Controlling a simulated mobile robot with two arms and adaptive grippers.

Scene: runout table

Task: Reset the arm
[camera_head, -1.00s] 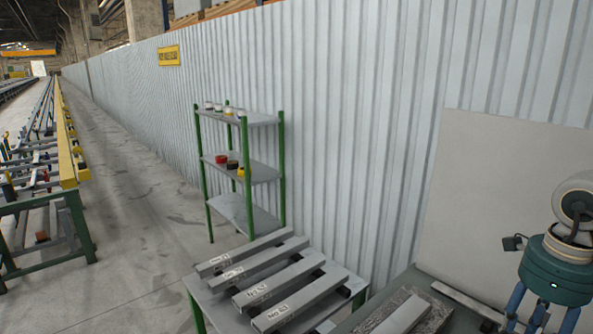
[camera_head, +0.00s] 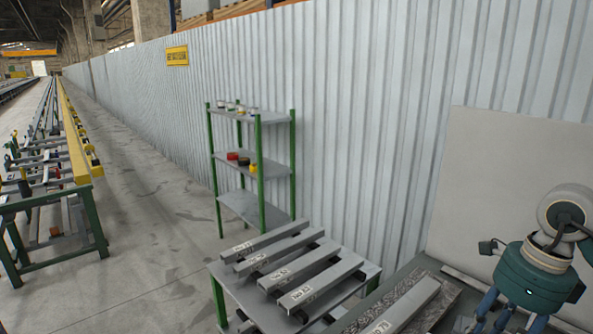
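One of my arms shows at the right edge, with a white joint and a dark green gripper body (camera_head: 541,276). The blue fingers of this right gripper (camera_head: 503,318) point down and run to the bottom edge of the picture. Their tips are cut off or hard to make out, so I cannot tell whether they are open or shut. The gripper is over the right part of a dark-topped table (camera_head: 392,290), in front of a pale upright panel (camera_head: 487,185). My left gripper is not in view.
Several labelled grey metal bars (camera_head: 322,284) lie on a small table with green legs. Another labelled bar (camera_head: 405,308) lies on the dark-topped table. A green-framed shelf (camera_head: 248,165) holds small coloured rolls. A long runout table (camera_head: 75,140) stands left, with clear floor (camera_head: 150,235) between.

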